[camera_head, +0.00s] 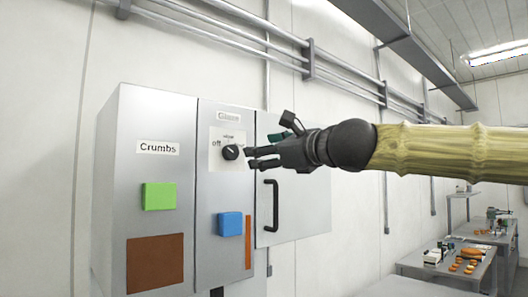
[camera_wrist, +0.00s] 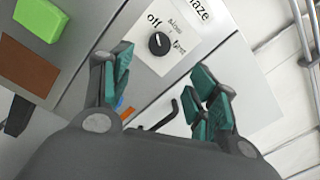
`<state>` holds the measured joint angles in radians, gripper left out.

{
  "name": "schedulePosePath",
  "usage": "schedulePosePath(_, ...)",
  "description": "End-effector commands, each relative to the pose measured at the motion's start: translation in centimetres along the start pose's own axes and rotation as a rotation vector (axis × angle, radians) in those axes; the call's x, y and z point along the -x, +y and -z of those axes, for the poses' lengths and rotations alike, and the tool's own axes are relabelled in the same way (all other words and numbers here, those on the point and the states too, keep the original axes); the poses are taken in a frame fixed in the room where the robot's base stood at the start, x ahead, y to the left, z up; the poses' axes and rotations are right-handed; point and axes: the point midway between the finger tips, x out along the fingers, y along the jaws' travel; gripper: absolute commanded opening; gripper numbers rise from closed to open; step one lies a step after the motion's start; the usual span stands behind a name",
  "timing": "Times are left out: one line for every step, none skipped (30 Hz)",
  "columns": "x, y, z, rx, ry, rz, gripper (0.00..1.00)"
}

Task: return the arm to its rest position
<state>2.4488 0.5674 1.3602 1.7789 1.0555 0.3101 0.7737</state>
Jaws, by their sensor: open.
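My gripper (camera_head: 262,158) is at the end of my outstretched arm, in front of the grey cabinet's "Glaze" panel. In the wrist view my gripper (camera_wrist: 160,88) has its green-padded fingers spread apart, with nothing between them. A black rotary knob (camera_head: 232,152) sits on a white plate marked "off", close to the fingertips in the head view. In the wrist view the knob (camera_wrist: 159,43) lies beyond the fingers, with a visible gap. I cannot tell the exact distance in depth.
The cabinet has a "Crumbs" panel (camera_head: 128,210) with a green block (camera_head: 159,196), plus a blue block (camera_head: 230,223) on the Glaze side. A door with a black handle (camera_head: 271,206) is beside the knob. Tables with orange items (camera_head: 462,266) stand at far right.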

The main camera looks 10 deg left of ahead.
Motion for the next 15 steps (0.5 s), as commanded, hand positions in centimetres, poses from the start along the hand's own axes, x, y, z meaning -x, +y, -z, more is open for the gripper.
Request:
schedulePosePath(0.0,0.0,0.0,0.000,0.000,0.000,0.59)
schedulePosePath(0.0,0.0,0.0,0.000,0.000,0.000,0.59)
schedulePosePath(0.0,0.0,0.0,0.000,0.000,0.000,0.59)
schedulePosePath(0.0,0.0,0.0,0.000,0.000,0.000,0.59)
schedulePosePath(0.0,0.0,0.0,0.000,0.000,0.000,0.59)
schedulePosePath(0.0,0.0,0.0,0.000,0.000,0.000,0.59)
schedulePosePath(0.0,0.0,0.0,0.000,0.000,0.000,0.59)
schedulePosePath(0.0,0.0,0.0,0.000,0.000,0.000,0.59)
schedulePosePath(0.0,0.0,0.0,0.000,0.000,0.000,0.59)
schedulePosePath(0.0,0.0,0.0,0.000,0.000,0.000,0.59)
schedulePosePath(-0.1,0.0,0.1,0.000,0.001,0.000,0.59)
schedulePosePath(-0.1,0.1,0.3,0.002,0.003,-0.001,0.59)
schedulePosePath(-0.2,0.2,0.6,0.004,0.007,-0.002,0.59)
schedulePosePath(-0.4,0.4,1.1,0.008,0.013,-0.004,0.59)
schedulePosePath(-0.7,0.7,2.1,0.016,0.024,-0.007,0.59)
